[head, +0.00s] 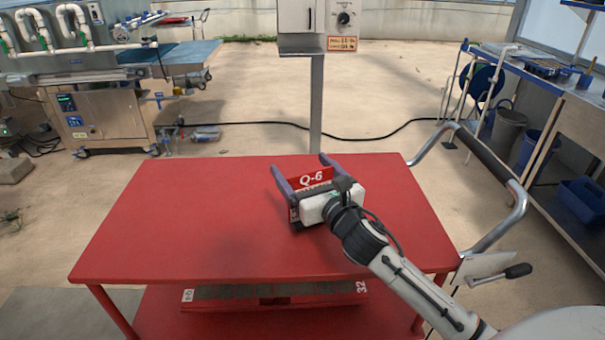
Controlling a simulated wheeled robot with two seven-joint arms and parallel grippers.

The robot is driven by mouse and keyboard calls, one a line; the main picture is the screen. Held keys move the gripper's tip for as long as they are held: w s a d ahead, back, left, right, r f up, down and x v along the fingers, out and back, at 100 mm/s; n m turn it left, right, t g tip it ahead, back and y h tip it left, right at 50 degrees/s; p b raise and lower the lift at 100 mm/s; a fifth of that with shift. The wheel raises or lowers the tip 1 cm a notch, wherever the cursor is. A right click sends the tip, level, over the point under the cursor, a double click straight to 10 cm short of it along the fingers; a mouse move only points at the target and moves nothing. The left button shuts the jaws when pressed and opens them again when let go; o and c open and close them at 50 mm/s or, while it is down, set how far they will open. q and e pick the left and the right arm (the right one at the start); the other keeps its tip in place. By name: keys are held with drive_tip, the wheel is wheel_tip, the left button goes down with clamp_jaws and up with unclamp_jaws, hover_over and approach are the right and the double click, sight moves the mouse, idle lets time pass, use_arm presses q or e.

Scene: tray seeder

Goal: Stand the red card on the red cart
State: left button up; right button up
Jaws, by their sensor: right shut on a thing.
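The red cart (170,220) stands in front of me with its flat red top mostly bare. The red card (316,178) shows white "Q-6" lettering and is upright, facing me. My right gripper (302,168) reaches in from the lower right and is shut on the card, its two purple fingers on either side of it. The card is over the back middle of the cart top. The gripper body hides its lower edge, so I cannot tell if it touches the top. My left gripper is not in view.
A lower shelf of the cart holds a red-edged tray (275,302) marked "32". A post with a control box (318,20) stands behind the cart. The cart's metal handle (487,160) is at right. A workbench with bins (590,200) is farther right; a steel machine (105,115) stands at left.

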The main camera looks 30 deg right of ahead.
drive_tip(key=shift+f, duration=0.2)
drive_tip(key=o, duration=1.3)
drive_tip(key=shift+s+a, duration=0.1)
drive_tip(key=shift+s, duration=0.25)
drive_tip(key=s+a, duration=0.1)
drive_tip(key=s, duration=1)
drive_tip(key=shift+a+b, duration=0.35)
